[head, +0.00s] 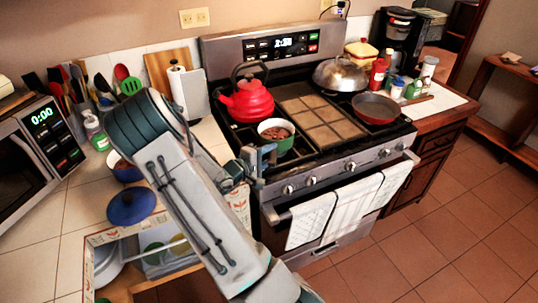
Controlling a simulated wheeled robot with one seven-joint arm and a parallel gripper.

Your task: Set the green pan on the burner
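The green pan (283,142), with a pale inside and brown contents, is at the front left of the black stovetop, in front of the red kettle. It looks about level. My gripper (265,157) is at the pan's front left side, very close to it or touching it. The pan's handle is not visible and may be hidden by my gripper. I cannot tell whether the fingers are closed on it. The burner under the pan is hidden, and I cannot tell whether the pan rests on it or is held just above.
The red kettle (246,101) stands behind the pan. A griddle plate (318,118) covers the stove's middle; a red pan (375,108) and a domed metal lid (345,73) are at right. An open drawer (150,262) and a blue lid (131,207) lie left of my arm.

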